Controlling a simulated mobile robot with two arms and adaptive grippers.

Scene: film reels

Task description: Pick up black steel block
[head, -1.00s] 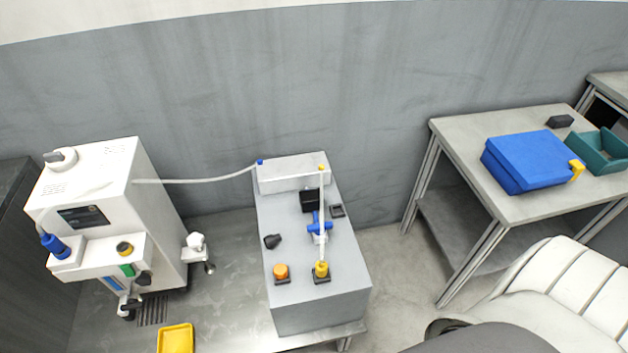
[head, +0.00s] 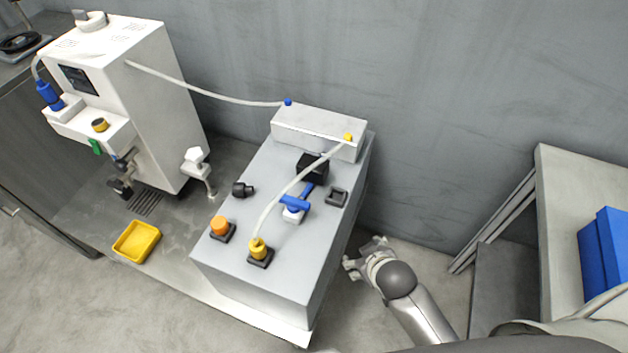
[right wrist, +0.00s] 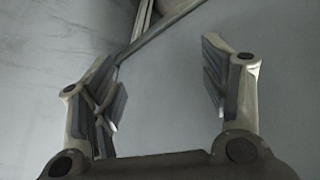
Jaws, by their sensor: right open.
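A black block (head: 312,167) sits on top of the grey box (head: 260,190), against the front of a pale raised block. A small frame-like black piece (head: 337,197) lies to its right. I cannot tell which dark thing is the steel block. My right gripper (head: 362,255) is open and empty, beside the grey box's right side and apart from it. In the right wrist view the two fingers (right wrist: 165,80) are spread with nothing between them. The left gripper is not in view.
A white machine (head: 150,100) stands at left, joined by a pale hose to the pale block. A yellow tray (head: 137,242) lies before it. Blue, orange and yellow fittings stand on the grey box. At right is a table (head: 565,190) with a blue case (head: 610,255).

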